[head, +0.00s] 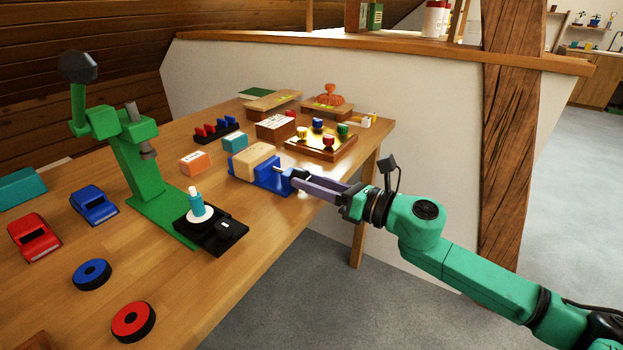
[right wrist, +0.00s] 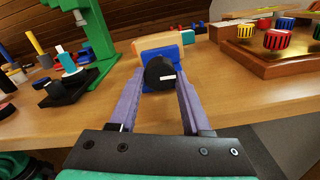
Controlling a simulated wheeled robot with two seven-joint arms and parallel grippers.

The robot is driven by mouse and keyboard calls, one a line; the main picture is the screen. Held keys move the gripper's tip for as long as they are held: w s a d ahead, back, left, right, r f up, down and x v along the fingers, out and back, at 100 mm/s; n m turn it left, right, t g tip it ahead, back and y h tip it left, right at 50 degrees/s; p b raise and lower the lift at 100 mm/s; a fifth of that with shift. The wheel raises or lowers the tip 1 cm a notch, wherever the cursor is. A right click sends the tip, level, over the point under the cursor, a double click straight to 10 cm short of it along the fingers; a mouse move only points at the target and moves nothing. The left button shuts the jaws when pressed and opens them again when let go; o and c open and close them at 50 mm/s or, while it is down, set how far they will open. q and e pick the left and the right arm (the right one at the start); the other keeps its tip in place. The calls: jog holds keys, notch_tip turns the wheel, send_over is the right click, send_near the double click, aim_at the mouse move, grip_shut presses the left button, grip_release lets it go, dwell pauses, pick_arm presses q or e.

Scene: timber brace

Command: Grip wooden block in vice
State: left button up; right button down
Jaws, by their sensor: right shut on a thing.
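The blue vice (head: 269,175) stands near the table's right edge. The pale wooden block (head: 252,161) sits in it, behind the blue front jaw; whether both jaws touch it I cannot tell. In the right wrist view the block (right wrist: 168,39) shows above the blue vice body (right wrist: 160,54). The vice's round black knob (right wrist: 159,73), with a white mark, faces my right gripper. My right gripper (head: 297,180) is shut on this knob, one purple finger on each side (right wrist: 160,84). My left gripper is not in view.
A gold-topped tray with coloured knobs (head: 322,143) stands just beyond the vice. A teal block (head: 235,142) and an orange block (head: 194,163) lie to its left. A green press (head: 140,170) stands farther left.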

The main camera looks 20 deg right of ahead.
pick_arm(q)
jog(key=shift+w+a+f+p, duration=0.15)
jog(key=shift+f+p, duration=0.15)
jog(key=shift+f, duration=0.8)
pick_arm(e)
jog(key=shift+m, duration=0.8)
jog(key=shift+c, duration=1.8)
grip_release()
jog(key=shift+s+d, duration=0.1)
